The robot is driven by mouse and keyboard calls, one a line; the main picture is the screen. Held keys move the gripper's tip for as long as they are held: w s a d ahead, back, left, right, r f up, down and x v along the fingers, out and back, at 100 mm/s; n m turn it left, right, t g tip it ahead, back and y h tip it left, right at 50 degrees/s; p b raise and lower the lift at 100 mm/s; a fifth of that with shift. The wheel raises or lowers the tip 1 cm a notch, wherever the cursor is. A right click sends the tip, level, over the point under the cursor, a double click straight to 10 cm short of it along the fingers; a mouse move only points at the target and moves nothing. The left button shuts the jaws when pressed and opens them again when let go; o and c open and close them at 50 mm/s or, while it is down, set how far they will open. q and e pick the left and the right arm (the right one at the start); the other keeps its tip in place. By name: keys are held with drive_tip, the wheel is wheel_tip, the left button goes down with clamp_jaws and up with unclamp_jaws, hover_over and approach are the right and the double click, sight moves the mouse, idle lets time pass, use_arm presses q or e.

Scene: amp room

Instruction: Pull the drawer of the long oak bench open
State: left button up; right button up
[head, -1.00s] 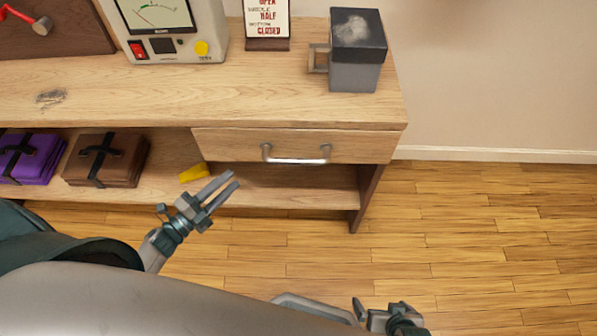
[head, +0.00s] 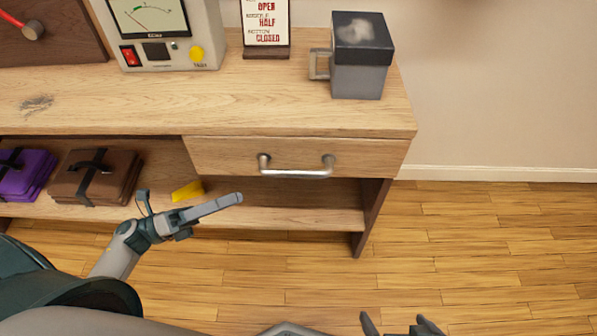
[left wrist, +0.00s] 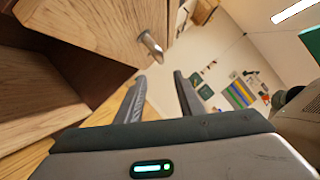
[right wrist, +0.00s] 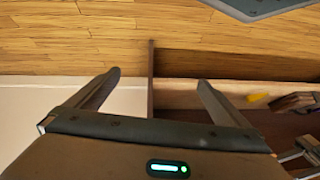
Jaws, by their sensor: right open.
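The long oak bench (head: 120,100) spans the head view. Its drawer (head: 225,155) is at the right end under the top, its front looking flush with the bench. The drawer has a silver bar handle (head: 296,172); the handle also shows in the left wrist view (left wrist: 150,46), just beyond the fingers. My left gripper (head: 238,198) is left of and below the handle, apart from it, its fingers overlapping edge-on in the head view. The left wrist view shows those fingers (left wrist: 160,95) apart and empty. My right gripper (head: 400,322) is open and empty at the bottom edge, well below the bench.
A grey lidded mug-like box (head: 357,75), a sign (head: 266,25) and a meter (head: 165,45) stand on the bench top. The open shelf below holds a brown bundle (head: 98,175), a purple bundle (head: 22,172) and a yellow block (head: 187,190). Floor right of the bench is clear.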

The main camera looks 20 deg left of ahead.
sight(291, 176)
use_arm(q)
drive_tip(key=p+x, duration=0.2)
drive_tip(key=x, duration=1.3)
drive_tip(key=shift+w+d, duration=0.15)
drive_tip(key=shift+d, duration=0.05)
drive_tip(key=shift+x, duration=0.95)
use_arm(e)
drive_tip(key=d, duration=0.1)
drive_tip(key=s+d+g, duration=0.1)
drive_tip(key=d+h, duration=0.1)
drive_tip(key=shift+s+d+f+g, duration=0.15)
drive_tip(key=shift+s+f+g, duration=0.15)
drive_tip(key=shift+f, duration=0.05)
use_arm(q)
drive_tip(key=shift+c, duration=0.3)
clamp_jaws()
use_arm(e)
drive_tip(key=shift+a+r, duration=0.2)
